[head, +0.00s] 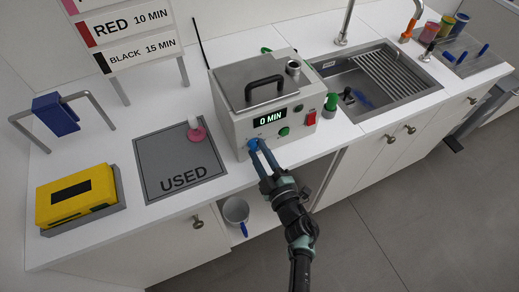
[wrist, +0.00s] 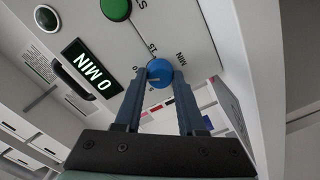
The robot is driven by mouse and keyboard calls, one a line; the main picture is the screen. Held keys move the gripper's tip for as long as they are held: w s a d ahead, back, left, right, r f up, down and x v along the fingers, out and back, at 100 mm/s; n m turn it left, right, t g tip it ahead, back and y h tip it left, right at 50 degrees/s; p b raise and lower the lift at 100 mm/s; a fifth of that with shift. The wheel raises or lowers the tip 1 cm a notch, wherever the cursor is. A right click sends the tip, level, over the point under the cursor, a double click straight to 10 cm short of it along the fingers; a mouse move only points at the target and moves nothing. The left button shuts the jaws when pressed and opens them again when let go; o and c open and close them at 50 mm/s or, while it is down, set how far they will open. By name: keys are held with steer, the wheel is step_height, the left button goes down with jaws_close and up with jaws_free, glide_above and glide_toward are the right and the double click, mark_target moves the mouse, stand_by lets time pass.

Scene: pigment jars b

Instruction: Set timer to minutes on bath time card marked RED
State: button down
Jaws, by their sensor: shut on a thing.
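The bath (head: 262,97) is a grey box with a lid and black handle on the counter. Its display (head: 270,117) reads 0 MIN, also readable upside down in the wrist view (wrist: 90,70). The blue timer knob (wrist: 159,73) sits on the bath's front, with scale marks around it. My gripper (head: 262,147) is at the front of the bath, its two fingers shut on the blue knob, one on each side. The card (head: 128,20) at the top left reads RED 10 MIN. A line below it reads BLACK 15 MIN.
A grey mat marked USED (head: 180,160) lies left of the bath with a pink item on it. A yellow box (head: 76,195) stands further left. A sink (head: 375,85) is to the right.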

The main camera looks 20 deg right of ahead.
steer(key=shift+m, duration=0.8)
steer(key=c, duration=0.5)
jaws_free()
steer(key=shift+s, duration=0.15)
steer(key=s, duration=1.2)
steer(key=shift+s+d, duration=0.2)
steer(key=shift+s, duration=0.15)
